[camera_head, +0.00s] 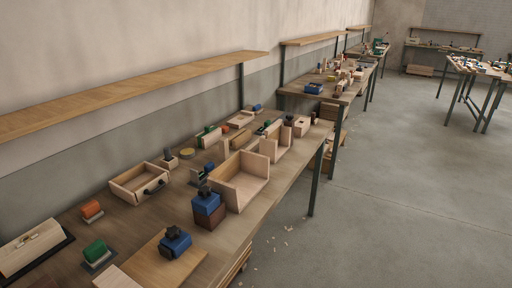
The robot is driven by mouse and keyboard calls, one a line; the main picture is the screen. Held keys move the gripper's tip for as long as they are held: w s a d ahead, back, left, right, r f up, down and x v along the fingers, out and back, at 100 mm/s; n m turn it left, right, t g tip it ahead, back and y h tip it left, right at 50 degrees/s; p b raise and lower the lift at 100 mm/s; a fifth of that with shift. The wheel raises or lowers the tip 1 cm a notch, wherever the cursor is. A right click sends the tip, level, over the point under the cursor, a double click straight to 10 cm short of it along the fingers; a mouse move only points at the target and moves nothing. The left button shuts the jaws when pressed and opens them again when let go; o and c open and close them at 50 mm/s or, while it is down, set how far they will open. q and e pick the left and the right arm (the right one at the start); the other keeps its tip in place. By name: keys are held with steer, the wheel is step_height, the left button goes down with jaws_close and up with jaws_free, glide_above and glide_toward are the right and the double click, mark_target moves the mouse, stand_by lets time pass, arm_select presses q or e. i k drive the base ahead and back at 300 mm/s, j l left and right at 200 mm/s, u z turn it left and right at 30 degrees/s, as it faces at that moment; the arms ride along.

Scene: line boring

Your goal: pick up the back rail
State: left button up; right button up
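No part in the head view can be told for certain to be the back rail. A light wood open-topped assembly (240,182) with upright panels stands at the middle of the workbench (135,222). More upright light wood panels (274,143) stand just behind it. A light wood bar with a green piece on it (209,137) lies near the wall side of the bench. Neither my left nor my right gripper is in view.
A drawer-like box (140,184) with a dark handle sits at the left. A blue-and-brown block stack (208,209) and a blue tool on a board (175,242) are at the front. A shelf (130,92) overhangs the bench. The floor (390,200) at right is mostly clear.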

mark_target(252, 148)
steer(key=i+l+u, duration=0.15)
steer(key=u, duration=0.2)
steer(key=i+l+u, duration=0.15)
steer(key=u, duration=0.15)
steer(key=i+l+u, duration=0.1)
steer(key=l+u, duration=0.25)
steer(key=i+l+u, duration=0.1)
steer(key=l, duration=0.35)
steer(key=i+l+u, duration=0.1)
steer(key=l, duration=0.35)
steer(key=i+l, duration=0.25)
steer(key=l, duration=0.2)
steer(key=i+l+u, duration=0.15)
steer(key=l, duration=0.3)
steer(key=i+l+u, duration=0.1)
steer(key=l, duration=0.4)
steer(key=i+l, duration=0.15)
steer(key=l, duration=0.25)
steer(key=i+l, duration=0.15)
steer(key=l, duration=0.2)
steer(key=i+l, duration=0.15)
steer(key=l, duration=0.25)
steer(key=i+l, duration=0.15)
steer(key=l, duration=0.25)
steer(key=i+l, duration=0.15)
steer(key=l, duration=0.25)
